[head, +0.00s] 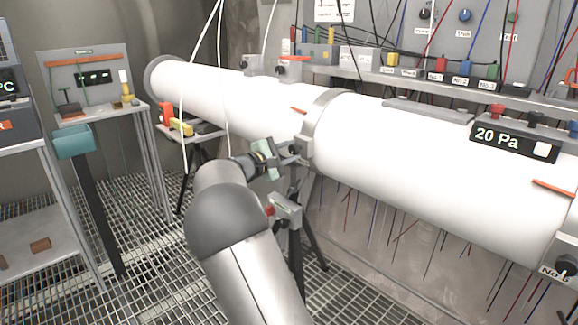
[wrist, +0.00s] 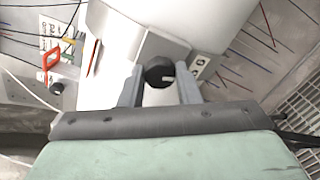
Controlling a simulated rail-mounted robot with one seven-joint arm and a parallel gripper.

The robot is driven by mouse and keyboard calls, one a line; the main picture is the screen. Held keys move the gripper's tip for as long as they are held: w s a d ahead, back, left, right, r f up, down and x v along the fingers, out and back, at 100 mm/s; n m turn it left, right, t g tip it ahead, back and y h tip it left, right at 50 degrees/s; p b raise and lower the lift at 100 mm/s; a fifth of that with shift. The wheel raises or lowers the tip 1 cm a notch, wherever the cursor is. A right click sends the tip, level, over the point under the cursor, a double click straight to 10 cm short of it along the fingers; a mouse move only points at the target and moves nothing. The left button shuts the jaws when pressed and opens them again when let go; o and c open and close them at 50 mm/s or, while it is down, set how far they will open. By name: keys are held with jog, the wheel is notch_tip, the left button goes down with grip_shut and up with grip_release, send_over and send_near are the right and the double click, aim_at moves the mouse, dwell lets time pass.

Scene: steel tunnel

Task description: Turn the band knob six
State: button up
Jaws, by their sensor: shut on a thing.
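The black knob (wrist: 159,73) shows in the wrist view between my two fingers. It has a small pale mark on its face and sits at the edge of the grey band (wrist: 140,50) around the white pipe. My gripper (wrist: 158,88) is shut on the knob, one grey finger on each side. A small label plate (wrist: 201,66) is just right of the knob; its writing is too small to read. In the head view my gripper (head: 299,152) is at the near side of the pipe, below the grey band (head: 323,115). The knob is hidden there by my gripper.
The white pipe (head: 420,150) runs across the scene. Another black knob (head: 565,266), labelled "No 5", is at the lower right. A "20 Pa" display (head: 511,140) sits on the pipe. Tripod stands (head: 296,235) rise below it. Wires hang underneath.

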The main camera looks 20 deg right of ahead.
jog(key=shift+m+b, duration=0.9)
jog(key=shift+b, duration=0.2)
jog(key=o, duration=1)
jog(key=shift+a, duration=0.15)
jog(key=v, duration=1.7)
jog(key=shift+s+p, duration=0.15)
jog(key=shift+p, duration=0.25)
